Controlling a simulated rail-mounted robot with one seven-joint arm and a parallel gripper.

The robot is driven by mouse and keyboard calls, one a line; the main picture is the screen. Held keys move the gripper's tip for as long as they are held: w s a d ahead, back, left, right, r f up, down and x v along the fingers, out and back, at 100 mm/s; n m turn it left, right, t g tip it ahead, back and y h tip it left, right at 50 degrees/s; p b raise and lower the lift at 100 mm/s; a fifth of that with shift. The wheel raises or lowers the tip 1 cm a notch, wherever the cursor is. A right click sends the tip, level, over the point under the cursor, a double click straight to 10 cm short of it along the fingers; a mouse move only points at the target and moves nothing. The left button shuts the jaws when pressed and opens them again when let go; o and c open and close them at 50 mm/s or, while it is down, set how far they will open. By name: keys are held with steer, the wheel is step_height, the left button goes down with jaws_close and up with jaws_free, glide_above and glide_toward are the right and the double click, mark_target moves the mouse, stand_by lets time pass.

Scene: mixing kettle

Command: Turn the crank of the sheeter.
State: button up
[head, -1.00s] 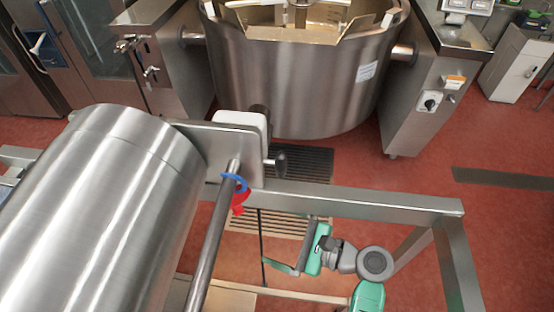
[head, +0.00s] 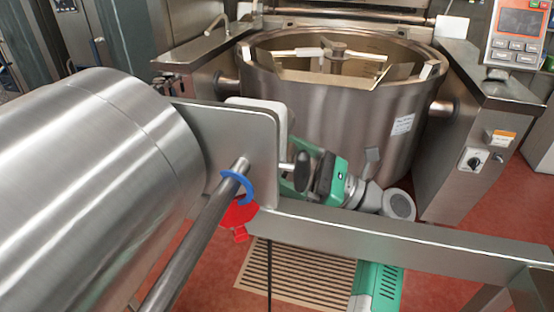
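The sheeter is at the left, with a large steel roller (head: 90,190) and a flat steel end plate (head: 235,150). The crank's black knob (head: 301,172) sticks out on a short rod to the right of the plate. My gripper (head: 297,168) is at the knob, coming in from the right. Its green fingers show above and below the knob and look spread apart. The knob and plate hide part of the fingers, so I cannot tell whether they touch the knob.
A white housing (head: 285,122) sits behind the plate. A frame beam (head: 400,240) crosses in front of my arm. The mixing kettle (head: 345,130) stands close behind, with a control panel (head: 518,30) at right.

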steer(key=x, duration=0.2)
steer(key=shift+w+a+r, duration=0.1)
steer(key=shift+a+r, duration=0.05)
steer(key=shift+a, duration=0.15)
steer(key=shift+c, duration=0.4)
steer(key=c, duration=1.2)
steer(key=shift+t, duration=0.3)
